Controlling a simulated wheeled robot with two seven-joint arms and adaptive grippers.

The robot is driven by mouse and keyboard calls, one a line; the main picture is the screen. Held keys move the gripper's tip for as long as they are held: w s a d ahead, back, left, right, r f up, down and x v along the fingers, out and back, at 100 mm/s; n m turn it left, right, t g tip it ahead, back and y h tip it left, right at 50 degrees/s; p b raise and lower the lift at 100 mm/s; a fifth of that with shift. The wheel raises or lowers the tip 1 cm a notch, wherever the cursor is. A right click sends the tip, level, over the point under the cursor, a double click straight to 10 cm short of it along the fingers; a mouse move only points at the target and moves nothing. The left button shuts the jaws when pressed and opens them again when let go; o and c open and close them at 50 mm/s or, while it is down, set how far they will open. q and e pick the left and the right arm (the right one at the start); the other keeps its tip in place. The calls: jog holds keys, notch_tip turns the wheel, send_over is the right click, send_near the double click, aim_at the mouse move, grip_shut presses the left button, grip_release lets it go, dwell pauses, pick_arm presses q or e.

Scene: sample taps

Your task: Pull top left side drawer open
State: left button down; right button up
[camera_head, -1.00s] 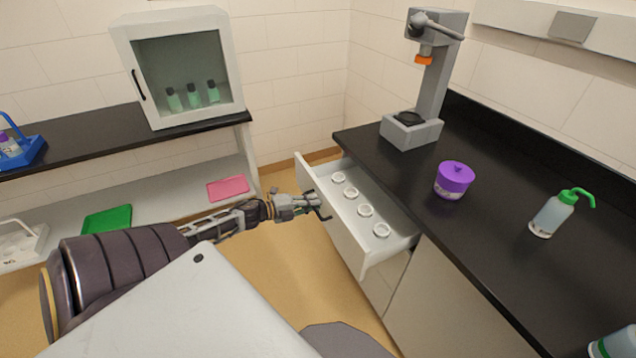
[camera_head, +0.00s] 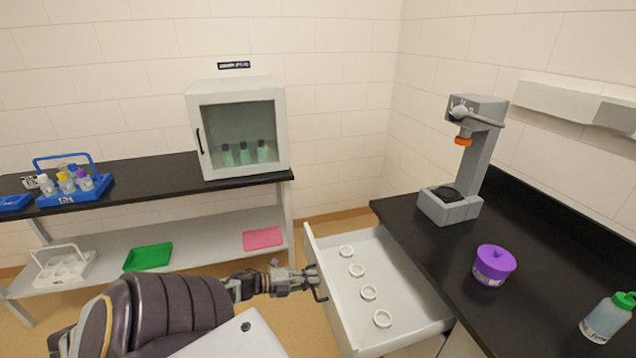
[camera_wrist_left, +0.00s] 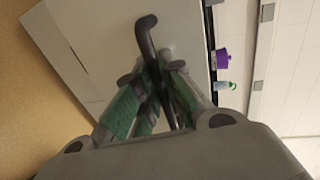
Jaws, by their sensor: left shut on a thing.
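The white drawer (camera_head: 420,290) under the black counter stands open in the head view, with several small white round cups (camera_head: 356,270) in it. My left gripper (camera_head: 314,284) is at the outside of the drawer front (camera_head: 327,290). In the left wrist view, the drawer's dark curved handle (camera_wrist_left: 148,42) passes between the fingers of my left gripper (camera_wrist_left: 152,75). They are shut on it. My right gripper is not in view.
The counter (camera_head: 525,235) carries a grey stand device (camera_head: 470,165), a purple lidded pot (camera_head: 494,264) and a green-capped bottle (camera_head: 607,318). A side bench (camera_head: 140,195) with a glass-fronted cabinet (camera_head: 195,100) stands at the back left. Bare floor lies left of the drawer.

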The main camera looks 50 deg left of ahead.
pick_arm(q)
jog(key=shift+s, duration=0.2)
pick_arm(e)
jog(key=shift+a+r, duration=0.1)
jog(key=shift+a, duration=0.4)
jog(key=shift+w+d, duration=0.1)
pick_arm(q)
jog(key=c, duration=1.5)
grip_release()
jog(key=shift+a, duration=0.1)
jog(key=shift+c, duration=0.2)
jog(key=shift+s, duration=0.1)
jog(key=v, duration=1.1)
jog(key=shift+s+a, duration=0.25)
jog(key=shift+s, duration=0.1)
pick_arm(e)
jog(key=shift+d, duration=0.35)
